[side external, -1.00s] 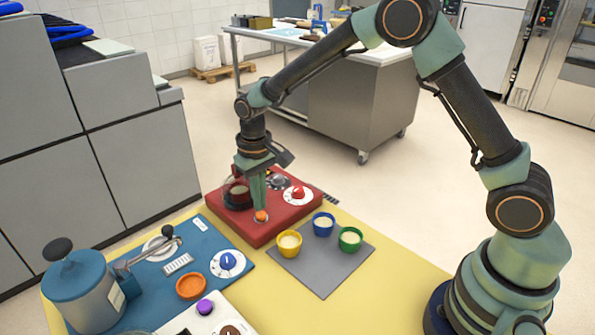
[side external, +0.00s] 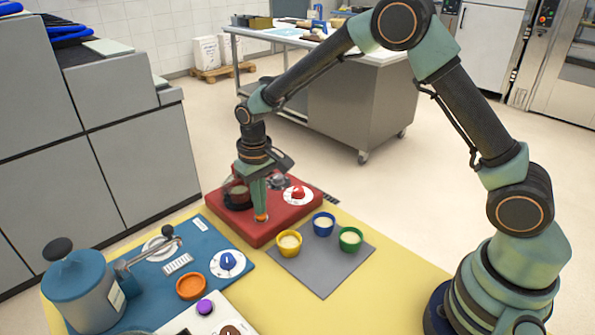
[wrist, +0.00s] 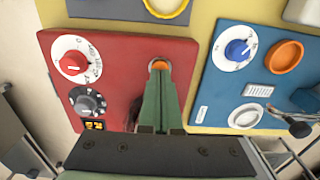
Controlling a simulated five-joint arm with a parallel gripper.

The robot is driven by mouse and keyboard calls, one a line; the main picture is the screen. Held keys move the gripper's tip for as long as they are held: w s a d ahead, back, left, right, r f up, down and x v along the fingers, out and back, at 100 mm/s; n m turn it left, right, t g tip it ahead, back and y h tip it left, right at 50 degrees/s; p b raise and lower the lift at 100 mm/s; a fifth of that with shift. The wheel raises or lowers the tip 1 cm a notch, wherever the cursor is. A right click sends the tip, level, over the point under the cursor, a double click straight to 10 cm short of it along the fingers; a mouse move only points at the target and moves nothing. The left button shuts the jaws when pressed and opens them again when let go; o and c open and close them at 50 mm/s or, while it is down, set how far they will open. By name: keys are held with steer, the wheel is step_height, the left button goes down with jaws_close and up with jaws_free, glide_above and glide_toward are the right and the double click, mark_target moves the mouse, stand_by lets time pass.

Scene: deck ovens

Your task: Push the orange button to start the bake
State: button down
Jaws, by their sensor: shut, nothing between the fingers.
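The small orange button (side external: 261,218) sits near the front edge of the red panel (side external: 285,225). In the wrist view the button (wrist: 159,63) shows as an orange arc in a pale ring, partly covered by my fingertips. My gripper (side external: 261,211) points down with its green fingers shut and empty. Its tips are right at the button and appear to touch it. The fingers (wrist: 158,82) hide the button's middle, so I cannot tell how far it is pressed.
The red panel carries a red dial (side external: 298,193) and a dark dial (wrist: 88,102). Yellow (side external: 288,244), blue (side external: 323,224) and green (side external: 350,239) cups stand on a grey mat (side external: 322,270). A blue panel (side external: 214,245) lies to the left with a larger orange round piece (side external: 191,287).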

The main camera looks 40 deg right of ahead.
steer(key=shift+f, duration=0.4)
steer(key=shift+r, duration=3.55)
steer(key=shift+r, duration=0.1)
steer(key=s+d+r+t, duration=0.1)
steer(key=s+d+r, duration=0.25)
steer(key=r, duration=0.25)
steer(key=s+d+r+t, duration=0.2)
steer(key=s+r, duration=0.2)
steer(key=r, duration=0.1)
steer(key=s+d+r+t, duration=0.1)
steer(key=s+d, duration=0.3)
steer(key=s, duration=0.6)
steer(key=shift+r+t, duration=0.4)
steer(key=shift+t, duration=0.4)
steer(key=shift+s, duration=0.1)
